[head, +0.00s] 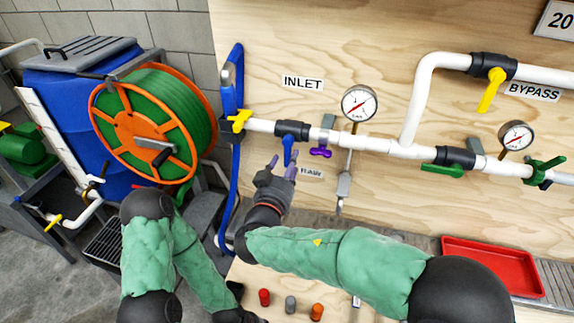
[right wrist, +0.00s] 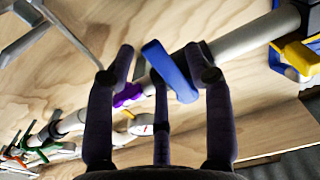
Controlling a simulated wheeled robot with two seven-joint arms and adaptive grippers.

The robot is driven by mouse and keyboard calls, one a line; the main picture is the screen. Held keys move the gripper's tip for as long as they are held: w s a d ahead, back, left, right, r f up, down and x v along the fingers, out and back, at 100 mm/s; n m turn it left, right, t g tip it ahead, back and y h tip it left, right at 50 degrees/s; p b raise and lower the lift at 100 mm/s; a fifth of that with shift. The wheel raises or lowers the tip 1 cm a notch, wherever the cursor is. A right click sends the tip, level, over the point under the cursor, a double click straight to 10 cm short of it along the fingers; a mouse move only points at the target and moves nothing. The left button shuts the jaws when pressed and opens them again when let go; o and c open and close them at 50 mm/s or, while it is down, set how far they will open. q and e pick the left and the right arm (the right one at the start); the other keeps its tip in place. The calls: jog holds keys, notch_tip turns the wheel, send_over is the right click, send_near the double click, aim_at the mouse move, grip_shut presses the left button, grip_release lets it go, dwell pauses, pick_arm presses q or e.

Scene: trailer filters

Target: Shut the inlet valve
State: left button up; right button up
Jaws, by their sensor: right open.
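The inlet valve (head: 292,130) is a dark body on the white pipe under the INLET label (head: 302,83). Its blue handle (head: 288,150) hangs down, crosswise to the pipe. My right gripper (head: 282,168) is just below the handle with its fingers spread. In the right wrist view the blue handle (right wrist: 170,72) shows between and beyond the fingertips of the right gripper (right wrist: 163,60); I cannot tell whether they touch. My left gripper (head: 240,315) is at the bottom edge, partly cut off, and its fingers are unclear.
A purple handle (head: 320,152) sits close to the right of the inlet valve. A yellow valve (head: 240,120) and blue hose (head: 231,160) are to its left. A gauge (head: 359,103), a green-handled valve (head: 442,170) and a red tray (head: 492,266) lie further right.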

jog(key=s+a, duration=0.2)
jog(key=s, duration=0.9)
jog(key=shift+s+a, duration=0.15)
jog(key=shift+s, duration=0.25)
jog(key=d+f+n+g+p, duration=0.1)
jog(key=d+f+g, duration=0.25)
jog(key=f, duration=0.45)
jog(key=s+d+f+n+g+h+p, duration=0.1)
jog(key=d+f+n+g, duration=0.2)
jog(key=f, duration=0.4)
jog(key=d+f+g, duration=0.4)
jog(key=f, duration=0.4)
jog(key=s+d+f+m+g+y+p, duration=0.1)
jog(key=s+f+g+y+p, duration=0.3)
jog(key=s+f+g+y, duration=0.55)
jog(key=s+d+f+m+t+h+p, duration=0.1)
jog(key=s+d+f+m+t, duration=0.1)
jog(key=f, duration=0.7)
jog(key=s+d+m, duration=0.1)
jog(key=s+d, duration=0.1)
jog(key=d, duration=0.1)
jog(key=shift+d+t, duration=0.15)
jog(key=shift+t, duration=0.25)
